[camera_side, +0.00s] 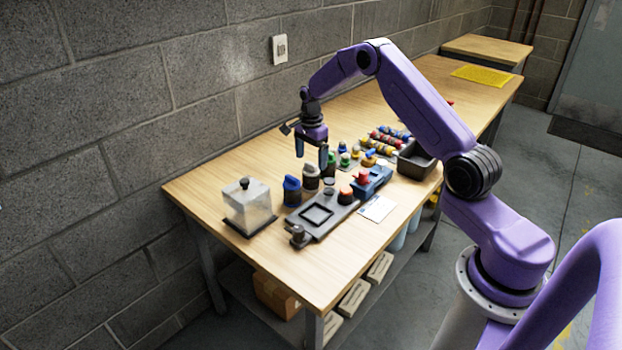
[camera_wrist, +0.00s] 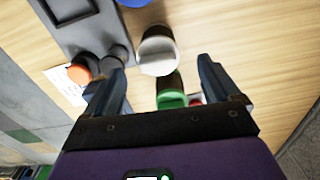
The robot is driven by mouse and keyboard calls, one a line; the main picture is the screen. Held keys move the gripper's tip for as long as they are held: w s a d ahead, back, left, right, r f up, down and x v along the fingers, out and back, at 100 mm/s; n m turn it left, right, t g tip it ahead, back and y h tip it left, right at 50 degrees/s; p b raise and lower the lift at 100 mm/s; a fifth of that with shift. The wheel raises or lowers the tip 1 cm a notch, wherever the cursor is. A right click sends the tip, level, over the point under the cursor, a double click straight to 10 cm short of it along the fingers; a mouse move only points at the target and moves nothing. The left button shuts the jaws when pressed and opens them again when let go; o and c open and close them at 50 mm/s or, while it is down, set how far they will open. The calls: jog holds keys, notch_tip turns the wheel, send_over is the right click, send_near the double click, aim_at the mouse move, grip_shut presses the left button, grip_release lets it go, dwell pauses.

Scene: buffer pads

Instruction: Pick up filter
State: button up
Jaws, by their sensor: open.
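My gripper (camera_side: 311,155) is open and empty above the table, over a row of short capped pieces. In the wrist view, its fingers (camera_wrist: 161,70) are spread. A piece with a pale grey top (camera_wrist: 157,55) lies just beyond and between the fingertips, and a green-topped piece (camera_wrist: 171,92) lies between the fingers. A blue piece (camera_wrist: 135,2) is cut off at the top edge. I cannot tell which piece is the filter.
A grey plate (camera_side: 318,214) with a square recess lies in front of the row. A clear box (camera_side: 248,206) with a black knob stands at left. A blue block (camera_side: 373,182), a dark bin (camera_side: 415,160) and a white card (camera_side: 377,208) are to the right. The block wall borders the back.

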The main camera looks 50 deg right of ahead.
aim_at(311, 164)
jog(key=shift+a+f, duration=0.15)
jog(key=shift+f, duration=2.5)
jog(key=c, duration=1.2)
